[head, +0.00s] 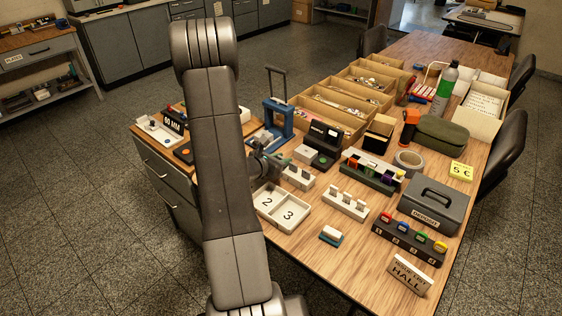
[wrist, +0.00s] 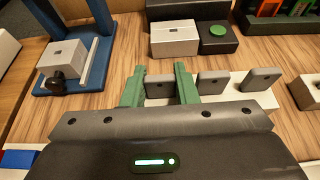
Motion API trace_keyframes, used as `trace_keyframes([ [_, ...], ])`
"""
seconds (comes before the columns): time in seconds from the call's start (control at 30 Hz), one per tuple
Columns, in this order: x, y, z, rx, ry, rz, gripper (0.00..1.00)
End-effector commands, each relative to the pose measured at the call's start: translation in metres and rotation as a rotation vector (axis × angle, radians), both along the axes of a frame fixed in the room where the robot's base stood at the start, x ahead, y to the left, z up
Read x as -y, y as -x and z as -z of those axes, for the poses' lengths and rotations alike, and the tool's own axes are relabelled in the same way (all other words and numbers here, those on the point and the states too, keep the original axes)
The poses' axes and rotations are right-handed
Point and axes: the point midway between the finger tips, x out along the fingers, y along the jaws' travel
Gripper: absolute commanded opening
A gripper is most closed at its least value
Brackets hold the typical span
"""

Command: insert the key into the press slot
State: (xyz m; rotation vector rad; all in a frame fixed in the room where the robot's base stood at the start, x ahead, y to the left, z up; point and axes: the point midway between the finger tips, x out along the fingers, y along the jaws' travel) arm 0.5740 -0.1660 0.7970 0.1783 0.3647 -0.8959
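Grey upright key-like tabs stand in a row on a white rack (wrist: 238,99) in the wrist view. My gripper (wrist: 159,84) has its two green fingers on either side of the leftmost tab (wrist: 159,89), with a gap visible on both sides. The fingers are open and the tab stays in the rack. The blue press (wrist: 101,50) is at the upper left and holds a white block (wrist: 66,56) with a small dark mark on top, perhaps the slot. In the head view the press (head: 278,118) stands behind my gripper (head: 268,166), whose fingers are partly hidden.
In the head view, a white tray numbered 2 and 3 (head: 280,208) lies in front of my gripper. Another rack of grey tabs (head: 345,207) stands to the right.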

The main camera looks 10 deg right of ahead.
Motion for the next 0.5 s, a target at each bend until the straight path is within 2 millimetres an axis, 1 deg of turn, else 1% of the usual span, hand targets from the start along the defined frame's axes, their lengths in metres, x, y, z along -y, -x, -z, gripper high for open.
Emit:
trace_keyframes([
  [0.03,0.000,0.000,0.000,0.000,0.000,0.000,0.15],
  [0.07,0.000,0.000,0.000,0.000,0.000,0.000,0.09],
  [0.1,0.000,0.000,0.000,0.000,0.000,0.000,0.05],
  [0.37,0.000,0.000,-0.001,0.000,0.000,0.000,0.05],
  [0.5,0.000,0.000,-0.011,0.002,0.000,0.002,0.05],
])
